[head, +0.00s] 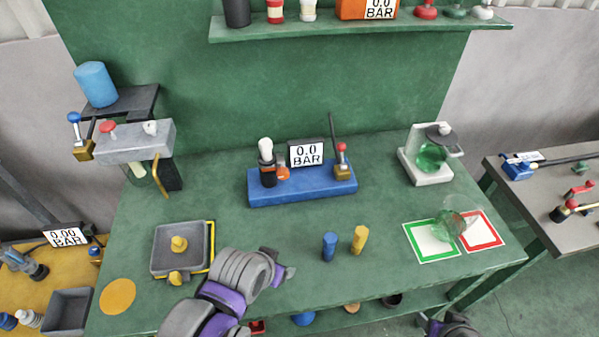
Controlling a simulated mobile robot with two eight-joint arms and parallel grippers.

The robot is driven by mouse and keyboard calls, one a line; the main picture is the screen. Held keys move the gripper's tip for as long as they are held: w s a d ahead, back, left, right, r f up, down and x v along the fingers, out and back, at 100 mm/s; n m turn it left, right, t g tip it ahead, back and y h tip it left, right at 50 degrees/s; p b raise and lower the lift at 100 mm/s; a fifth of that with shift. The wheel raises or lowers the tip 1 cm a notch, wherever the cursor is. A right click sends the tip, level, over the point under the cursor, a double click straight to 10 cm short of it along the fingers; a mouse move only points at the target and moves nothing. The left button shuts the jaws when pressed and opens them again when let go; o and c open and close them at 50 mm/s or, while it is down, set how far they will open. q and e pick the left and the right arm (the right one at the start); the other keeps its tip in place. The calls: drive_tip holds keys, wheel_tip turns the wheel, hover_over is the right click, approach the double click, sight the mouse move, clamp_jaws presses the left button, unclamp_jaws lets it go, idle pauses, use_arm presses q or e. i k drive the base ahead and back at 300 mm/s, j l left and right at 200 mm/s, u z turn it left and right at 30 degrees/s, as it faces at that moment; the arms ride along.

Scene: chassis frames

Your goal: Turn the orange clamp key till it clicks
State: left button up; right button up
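A blue base block (305,190) stands at the middle of the green bench. On its left end is a black cylinder (268,175) with an orange band and a white knob on top. A small orange part (283,173) beside the cylinder looks like the clamp key; it is too small to tell its angle. My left gripper (287,273) is over the front of the bench, well short of the blue block and touching nothing that I can see. My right gripper (452,324) is low at the bottom edge, partly out of frame. The finger openings of both are unclear.
A display reading 0.0 BAR (306,153) and a brass valve with a lever (341,165) share the blue block. A blue peg (329,246) and a yellow peg (359,240) stand in front. A grey tray (180,250) is left; a glass (452,222) is right.

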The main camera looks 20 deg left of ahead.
sight(283, 172)
drive_tip(key=i+l+u, duration=0.1)
drive_tip(key=l+u, duration=1)
